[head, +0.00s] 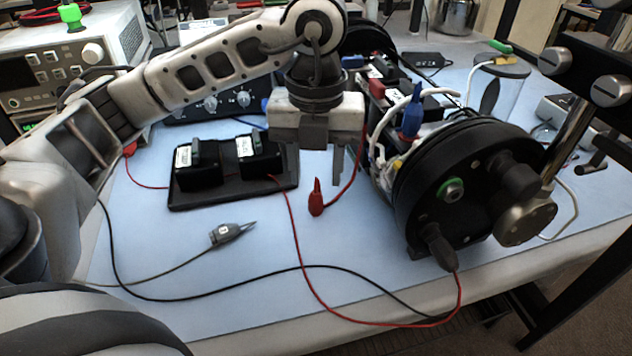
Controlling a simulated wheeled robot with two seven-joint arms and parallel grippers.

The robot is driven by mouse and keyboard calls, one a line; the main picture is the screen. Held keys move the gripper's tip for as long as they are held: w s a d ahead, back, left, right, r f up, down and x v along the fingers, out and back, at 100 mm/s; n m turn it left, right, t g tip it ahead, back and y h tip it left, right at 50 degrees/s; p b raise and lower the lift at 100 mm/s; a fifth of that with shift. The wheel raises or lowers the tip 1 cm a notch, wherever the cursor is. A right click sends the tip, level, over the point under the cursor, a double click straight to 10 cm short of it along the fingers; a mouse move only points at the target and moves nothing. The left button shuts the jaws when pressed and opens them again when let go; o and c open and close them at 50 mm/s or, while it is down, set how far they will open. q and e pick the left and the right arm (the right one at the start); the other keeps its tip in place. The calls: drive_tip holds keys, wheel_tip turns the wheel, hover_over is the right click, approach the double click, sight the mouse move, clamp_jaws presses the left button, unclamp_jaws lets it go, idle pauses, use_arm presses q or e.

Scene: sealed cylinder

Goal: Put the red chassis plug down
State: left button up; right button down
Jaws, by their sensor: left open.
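The red chassis plug (316,198) is on the blue mat near the middle of the table, its narrow tip pointing up in the picture. My left gripper (308,165) points down just above and behind the plug in the picture. Its jaws are open, and one finger shows clearly to the right. I see a gap between the fingers and the plug, with nothing held. My right gripper is not in view.
A black tray (235,193) with two black blocks lies left of the gripper. A grey probe (232,233) and loose red and black leads cross the front of the mat (185,315). A blue plug (412,118) stands by the cylinder. A clamp stand (560,150) is at right.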

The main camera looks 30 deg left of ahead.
sight(316, 190)
use_arm(q)
wheel_tip(316, 190, up, 8)
drive_tip(key=p, duration=0.1)
drive_tip(key=shift+r+p, duration=0.15)
drive_tip(key=shift+p, duration=0.15)
idle(0.3)
